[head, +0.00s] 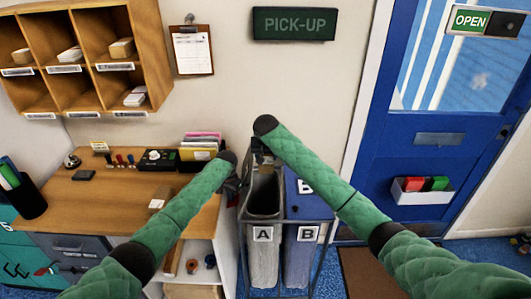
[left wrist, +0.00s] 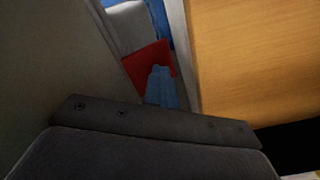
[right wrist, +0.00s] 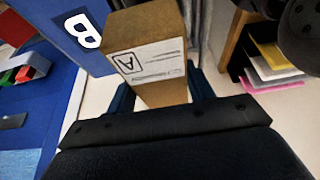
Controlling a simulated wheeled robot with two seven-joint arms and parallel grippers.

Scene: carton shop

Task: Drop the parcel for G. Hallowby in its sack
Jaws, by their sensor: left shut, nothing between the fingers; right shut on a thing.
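In the right wrist view, my right gripper (right wrist: 160,92) is shut on a brown carton parcel (right wrist: 150,28). Its white label shows a boxed letter A; the smaller lines cannot be read. In the head view the right gripper (head: 262,155) is above the open mouth of sack A (head: 262,262), and the parcel is hidden there. Sack B (head: 298,262) stands to the right under a blue lid (head: 312,204) marked B. My left gripper (head: 232,185) is just left of sack A, dark and partly hidden; its fingertips (left wrist: 162,88) are together and empty in the left wrist view.
A wooden desk (head: 110,205) with stamps and folders is at the left, with pigeonholes (head: 85,50) above it. A metal frame (head: 245,225) holds the sacks. A blue door (head: 440,160) with a small tray (head: 422,190) is at the right.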

